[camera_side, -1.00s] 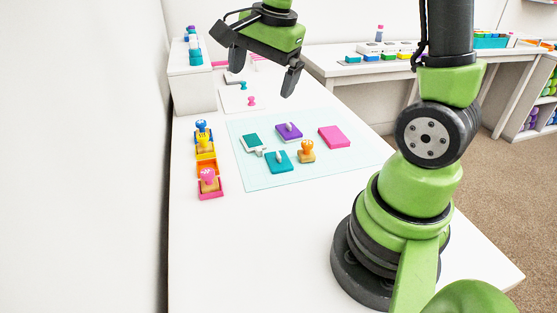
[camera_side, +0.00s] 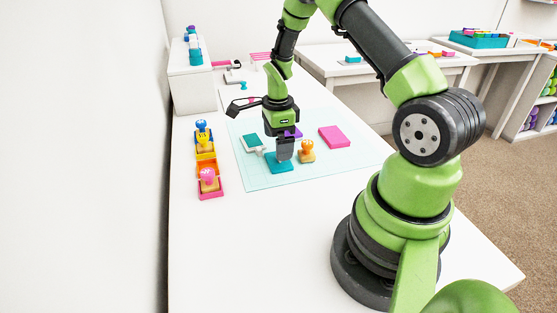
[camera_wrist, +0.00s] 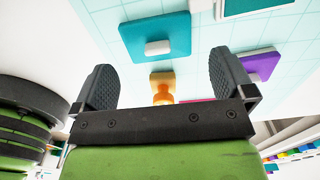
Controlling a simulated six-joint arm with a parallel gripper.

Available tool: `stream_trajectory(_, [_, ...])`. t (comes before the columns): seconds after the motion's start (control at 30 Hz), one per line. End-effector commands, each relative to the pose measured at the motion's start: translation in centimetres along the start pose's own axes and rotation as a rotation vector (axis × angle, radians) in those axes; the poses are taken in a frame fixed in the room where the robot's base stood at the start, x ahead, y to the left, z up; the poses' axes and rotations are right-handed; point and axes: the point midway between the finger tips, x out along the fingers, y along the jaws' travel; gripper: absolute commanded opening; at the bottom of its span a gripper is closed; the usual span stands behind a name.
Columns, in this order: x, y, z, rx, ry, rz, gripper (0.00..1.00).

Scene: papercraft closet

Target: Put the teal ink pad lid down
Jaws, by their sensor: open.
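The teal lid (camera_side: 277,168) lies flat on the light blue mat, partly covered by a finger of my gripper in the side view. In the wrist view the whole teal lid (camera_wrist: 135,38) shows, with a pale knob on top. A teal ink pad with a white border (camera_side: 251,142) lies behind and left of it; its edge shows in the wrist view (camera_wrist: 242,8). My gripper (camera_side: 260,130) is wide open and empty over the mat. In the wrist view my gripper (camera_wrist: 165,80) has the orange stamp between its fingers in the picture; contact cannot be told.
An orange stamp (camera_side: 307,152) stands right of the teal lid. A purple lid (camera_wrist: 262,64) and a pink pad (camera_side: 334,136) are also on the mat (camera_side: 255,182). A rack of stamps (camera_side: 207,170) stands left. The front table is clear.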

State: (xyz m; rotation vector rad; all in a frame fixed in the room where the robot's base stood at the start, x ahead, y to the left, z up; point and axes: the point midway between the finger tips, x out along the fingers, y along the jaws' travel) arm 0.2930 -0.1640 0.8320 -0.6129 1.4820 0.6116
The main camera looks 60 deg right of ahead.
Motion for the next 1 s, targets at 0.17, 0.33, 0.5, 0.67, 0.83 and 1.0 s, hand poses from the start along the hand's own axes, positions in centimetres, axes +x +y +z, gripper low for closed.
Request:
stream_trajectory(0.17, [2.9, 0.4, -0.1, 0.000, 0.001, 0.005, 1.00])
stream_trajectory(0.33, [4.3, 0.3, -0.1, -0.001, 0.000, 0.002, 1.00])
stream_trajectory(0.5, [4.3, 0.3, -0.1, -0.001, 0.000, 0.000, 1.00])
stream_trajectory(0.67, [4.3, 0.3, -0.1, -0.001, 0.000, 0.001, 0.72])
stream_trajectory(0.83, [4.3, 0.3, -0.1, -0.002, 0.000, 0.001, 0.58])
stream_trajectory(1.0, [4.2, 0.3, -0.1, -0.002, 0.000, 0.001, 0.58])
